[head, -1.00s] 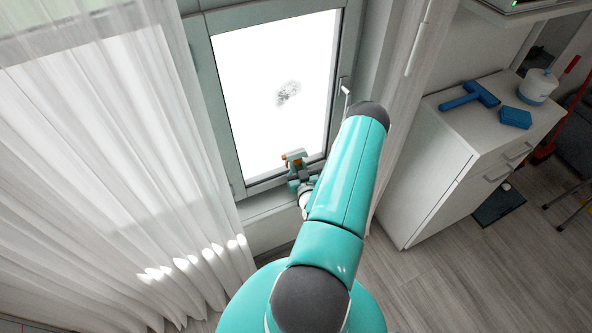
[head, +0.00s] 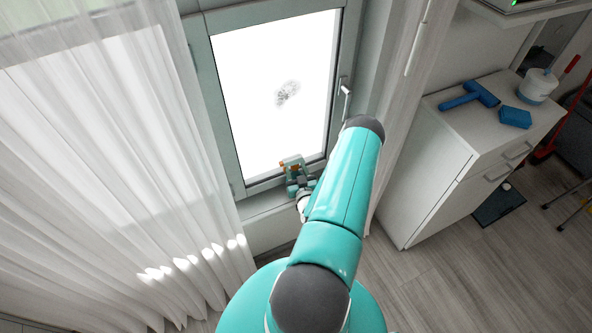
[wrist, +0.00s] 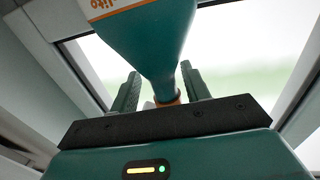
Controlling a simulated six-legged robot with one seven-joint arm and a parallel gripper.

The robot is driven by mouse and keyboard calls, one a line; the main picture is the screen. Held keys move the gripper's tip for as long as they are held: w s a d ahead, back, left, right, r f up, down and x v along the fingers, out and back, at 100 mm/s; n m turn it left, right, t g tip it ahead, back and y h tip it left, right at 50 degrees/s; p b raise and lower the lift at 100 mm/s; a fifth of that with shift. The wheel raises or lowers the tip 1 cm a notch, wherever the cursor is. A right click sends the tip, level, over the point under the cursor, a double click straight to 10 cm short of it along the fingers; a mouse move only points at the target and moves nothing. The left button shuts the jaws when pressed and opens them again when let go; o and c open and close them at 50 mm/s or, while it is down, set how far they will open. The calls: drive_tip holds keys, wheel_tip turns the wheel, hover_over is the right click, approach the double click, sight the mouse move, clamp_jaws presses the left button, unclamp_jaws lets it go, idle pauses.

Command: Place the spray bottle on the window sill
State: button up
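The spray bottle is teal with a white and orange label. In the head view its orange-topped part (head: 292,162) shows low in front of the window glass, just above the sill. In the wrist view its teal body (wrist: 155,35) fills the top middle and narrows to an orange ring between the fingers. My gripper (head: 301,187) is at the sill; in the wrist view its two dark fingers (wrist: 161,88) stand either side of the bottle's narrow part and appear shut on it. The window sill (head: 262,204) is a pale ledge below the frame. Whether the bottle touches it is hidden.
A window handle (head: 345,88) is on the frame's right side. Sheer curtains (head: 110,160) hang at left and right. A white cabinet (head: 437,150) at right carries a blue squeegee (head: 470,97), a blue sponge (head: 515,117) and a white container (head: 537,86).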

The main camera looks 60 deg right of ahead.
drive_tip(key=shift+r, duration=0.1)
drive_tip(key=v, duration=1.2)
drive_tip(key=shift+s, duration=0.1)
